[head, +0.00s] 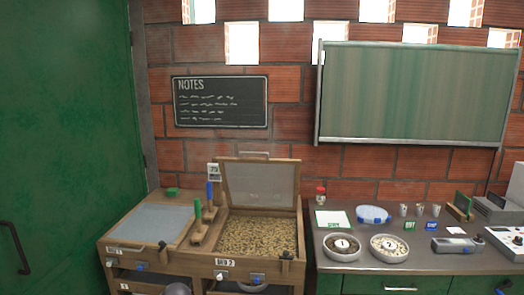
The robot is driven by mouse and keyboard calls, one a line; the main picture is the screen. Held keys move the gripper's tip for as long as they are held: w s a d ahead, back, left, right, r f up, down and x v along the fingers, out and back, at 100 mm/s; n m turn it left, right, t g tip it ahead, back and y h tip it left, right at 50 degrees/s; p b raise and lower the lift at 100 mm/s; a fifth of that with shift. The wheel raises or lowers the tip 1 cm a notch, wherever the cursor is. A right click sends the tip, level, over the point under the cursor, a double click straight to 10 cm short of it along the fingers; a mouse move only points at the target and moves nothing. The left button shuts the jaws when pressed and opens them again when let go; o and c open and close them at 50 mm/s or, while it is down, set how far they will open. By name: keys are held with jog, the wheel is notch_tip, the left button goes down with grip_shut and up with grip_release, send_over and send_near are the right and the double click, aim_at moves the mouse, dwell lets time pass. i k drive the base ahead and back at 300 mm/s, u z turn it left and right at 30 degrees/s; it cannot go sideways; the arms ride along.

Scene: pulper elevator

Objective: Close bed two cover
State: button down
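Bed two (299,233) is the right-hand wooden bed, with a label (224,262) on its front that seems to read BED 2. It is filled with tan beans or grains (258,234). Its cover (262,184), a wood-framed mesh panel, stands raised at the back, nearly upright. A handle (254,154) shows at the cover's top edge. A black latch (286,255) sits at the bed's front right. My gripper is not in view.
Bed one (150,223) on the left has its mesh panel lying flat. Green-handled (197,218) and blue-handled (210,196) tools stand between the beds. A counter (340,267) with bowls (342,247) is at right. A green door (65,120) is at left.

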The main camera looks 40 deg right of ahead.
aim_at(221, 159)
jog(key=z, duration=1.45)
jog(key=i, duration=0.5)
jog(key=u, duration=0.15)
